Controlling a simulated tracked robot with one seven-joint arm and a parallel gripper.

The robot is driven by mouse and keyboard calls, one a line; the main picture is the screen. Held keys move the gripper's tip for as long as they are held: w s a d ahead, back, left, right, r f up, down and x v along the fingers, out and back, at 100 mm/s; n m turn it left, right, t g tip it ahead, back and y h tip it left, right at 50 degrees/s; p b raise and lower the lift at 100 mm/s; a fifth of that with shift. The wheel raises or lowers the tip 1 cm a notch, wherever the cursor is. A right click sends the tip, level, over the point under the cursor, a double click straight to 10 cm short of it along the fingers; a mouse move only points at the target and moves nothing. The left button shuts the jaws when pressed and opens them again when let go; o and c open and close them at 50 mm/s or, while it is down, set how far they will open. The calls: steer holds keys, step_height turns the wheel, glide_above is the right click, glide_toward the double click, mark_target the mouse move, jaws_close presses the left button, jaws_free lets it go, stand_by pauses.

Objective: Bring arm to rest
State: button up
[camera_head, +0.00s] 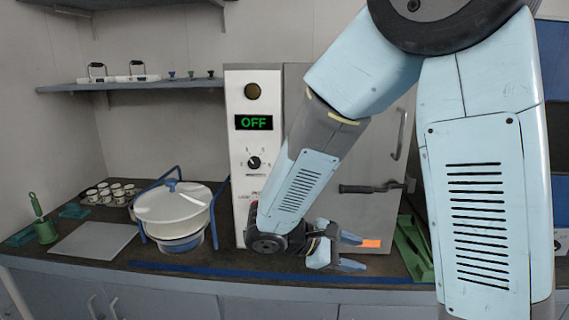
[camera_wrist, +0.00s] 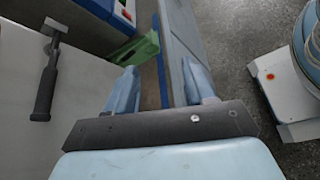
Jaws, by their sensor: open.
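My arm reaches in from the upper right in the head view and bends down toward the counter. My gripper (camera_head: 350,252) is just above the front of the counter, before the lower part of the grey cabinet (camera_head: 375,130), with its fingers pointing right. In the wrist view my gripper (camera_wrist: 163,88) shows two light-blue fingers spread apart with nothing between them. Part of the cabinet front and the counter is hidden behind my arm.
The cabinet's panel (camera_head: 255,190) reads OFF. A white sieve pan (camera_head: 172,205) in a blue frame stands left of it on the counter (camera_head: 100,265). A green rack (camera_head: 412,250) is right of my gripper. Small cups (camera_head: 110,192) and a green brush (camera_head: 42,225) stand far left.

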steer(key=s+d+r+m+t+y, duration=0.1)
steer(key=s+d+r+m+y, duration=0.3)
steer(key=s+r+m+y, duration=0.1)
steer(key=s+d+r+m+t+y, duration=0.2)
steer(key=s+d+r+m+y, duration=0.2)
steer(key=r+m+y, duration=0.3)
step_height(320, 180, up, 3)
steer(key=shift+s+d+f+m+y, duration=0.15)
steer(key=shift+s+d+m+y, duration=0.25)
steer(key=shift+m, duration=0.4)
stand_by(0.3)
